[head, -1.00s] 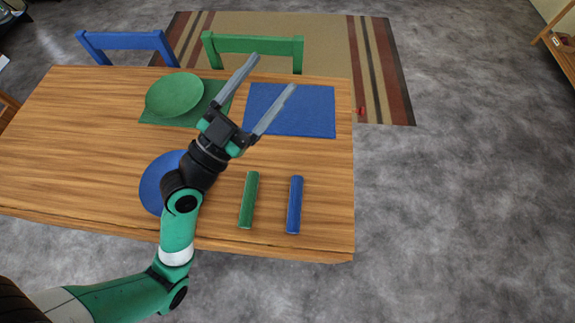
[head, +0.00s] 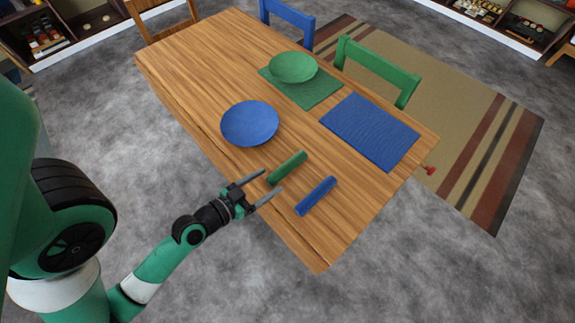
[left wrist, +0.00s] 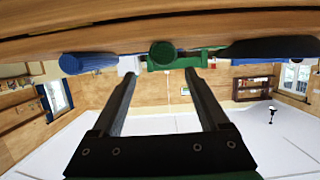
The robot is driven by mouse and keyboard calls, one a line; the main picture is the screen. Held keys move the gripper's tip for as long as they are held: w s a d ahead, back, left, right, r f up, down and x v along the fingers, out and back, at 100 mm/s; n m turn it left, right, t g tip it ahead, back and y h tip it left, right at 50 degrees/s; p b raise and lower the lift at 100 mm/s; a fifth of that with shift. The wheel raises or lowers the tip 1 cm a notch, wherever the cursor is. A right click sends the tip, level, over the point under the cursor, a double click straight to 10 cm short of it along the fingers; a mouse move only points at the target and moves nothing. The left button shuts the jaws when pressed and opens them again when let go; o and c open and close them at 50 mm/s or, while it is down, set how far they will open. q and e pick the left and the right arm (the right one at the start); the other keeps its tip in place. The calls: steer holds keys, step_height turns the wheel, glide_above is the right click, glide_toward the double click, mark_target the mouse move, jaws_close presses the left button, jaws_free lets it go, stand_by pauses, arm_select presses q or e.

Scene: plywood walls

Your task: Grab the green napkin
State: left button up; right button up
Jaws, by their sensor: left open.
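The green napkin (head: 287,168) is a rolled green cylinder lying on the wooden table near its front edge. My left gripper (head: 273,181) is open, at the napkin's near end, with its two fingers pointing towards it. In the left wrist view, which is upside down, the round end of the green napkin (left wrist: 163,54) shows between the fingertips, beyond them. The fingers hold nothing. My right gripper is not in view.
A blue rolled napkin (head: 315,196) lies beside the green one, to the right. A blue plate (head: 250,123) is to the left. A green plate (head: 293,67) on a green mat (head: 325,92) and a blue mat (head: 369,130) lie farther back. Chairs stand behind the table (head: 190,58).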

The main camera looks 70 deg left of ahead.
mark_target(282, 170)
arm_select(q)
steer(key=x, duration=0.4)
steer(key=shift+w+a, duration=0.15)
steer(key=shift+w+f, duration=0.1)
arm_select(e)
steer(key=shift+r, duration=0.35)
arm_select(q)
steer(key=x, duration=0.2)
steer(key=b+x, duration=0.1)
steer(key=x, duration=0.2)
steer(key=shift+a, duration=0.25)
steer(key=shift+c, duration=0.4)
jaws_close()
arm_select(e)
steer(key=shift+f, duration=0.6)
